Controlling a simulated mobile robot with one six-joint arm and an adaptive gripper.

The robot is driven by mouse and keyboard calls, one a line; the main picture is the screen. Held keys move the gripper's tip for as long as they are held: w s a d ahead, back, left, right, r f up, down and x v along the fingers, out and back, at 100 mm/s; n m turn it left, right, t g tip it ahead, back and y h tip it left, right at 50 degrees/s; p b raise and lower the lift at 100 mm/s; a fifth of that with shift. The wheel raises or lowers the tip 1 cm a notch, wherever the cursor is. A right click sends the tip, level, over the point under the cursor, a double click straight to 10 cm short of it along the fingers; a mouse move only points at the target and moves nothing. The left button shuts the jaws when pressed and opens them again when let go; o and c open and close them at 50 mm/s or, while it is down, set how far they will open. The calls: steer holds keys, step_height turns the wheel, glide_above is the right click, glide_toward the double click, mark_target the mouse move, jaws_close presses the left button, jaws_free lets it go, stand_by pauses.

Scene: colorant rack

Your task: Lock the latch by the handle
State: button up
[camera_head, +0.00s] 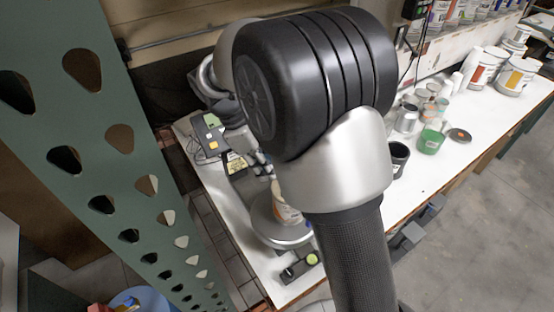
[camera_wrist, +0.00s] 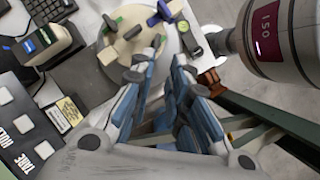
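My gripper (camera_wrist: 167,62) shows in the wrist view as two blue fingers with dark pads. A narrow gap is between the fingertips, and nothing is seen held in it. The tips are in front of a round beige disc (camera_wrist: 117,68) with several green, blue and dark pieces on it. To the right of the disc is a small dark device with a yellow-green round spot (camera_wrist: 183,26). I cannot clearly identify the latch or its handle; the fingers cover part of this area. In the head view my arm hides the gripper.
A large grey cylinder marked ISO (camera_wrist: 268,36) is close on the right in the wrist view. A TARE/HOLD panel (camera_wrist: 32,122) and a keyboard (camera_wrist: 48,10) are on the left. In the head view, cans (camera_head: 480,68) and a green cup (camera_head: 431,140) stand on the white table (camera_head: 440,178).

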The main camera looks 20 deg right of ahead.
mark_target(280, 197)
steer(key=x, duration=0.9)
steer(key=shift+w+f+b, duration=0.1)
steer(key=shift+b, duration=0.25)
steer(key=shift+c, duration=0.3)
jaws_close()
